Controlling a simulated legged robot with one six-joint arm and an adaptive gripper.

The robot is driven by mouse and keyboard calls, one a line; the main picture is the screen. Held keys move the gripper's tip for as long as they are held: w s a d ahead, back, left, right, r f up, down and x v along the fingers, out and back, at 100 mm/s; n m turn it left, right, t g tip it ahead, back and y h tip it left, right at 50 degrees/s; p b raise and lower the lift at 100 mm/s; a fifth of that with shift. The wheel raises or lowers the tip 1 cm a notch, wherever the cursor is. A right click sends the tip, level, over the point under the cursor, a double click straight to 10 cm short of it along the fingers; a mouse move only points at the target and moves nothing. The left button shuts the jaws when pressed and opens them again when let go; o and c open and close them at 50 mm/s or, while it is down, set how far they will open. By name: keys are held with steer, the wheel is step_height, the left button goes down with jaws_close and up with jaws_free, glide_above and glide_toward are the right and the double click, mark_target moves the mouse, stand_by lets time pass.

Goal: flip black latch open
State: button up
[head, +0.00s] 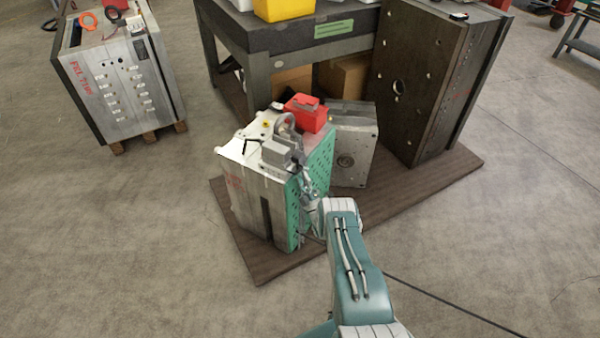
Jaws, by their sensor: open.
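A metal mould base with green sides (293,212) stands upright on a low brown board, with a light metal top. A small thin black part (251,143) shows on its top; it is too small to tell whether it is the black latch or how it is set. A long dark vertical strip (267,220) runs down its near face. My gripper (308,184) is at the green right side of the mould base, at the end of my teal arm. It is open; its fingers are small and partly lost against the green plate, so I cannot tell whether they touch it.
A red box (306,113) sits on the mould base's far end. A grey plate block (352,145) and a large dark mould (428,82) stand behind on the board (415,205). A workbench (285,38) is at the back. Another mould (124,85) stands left.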

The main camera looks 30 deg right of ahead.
steer(key=v, duration=0.9)
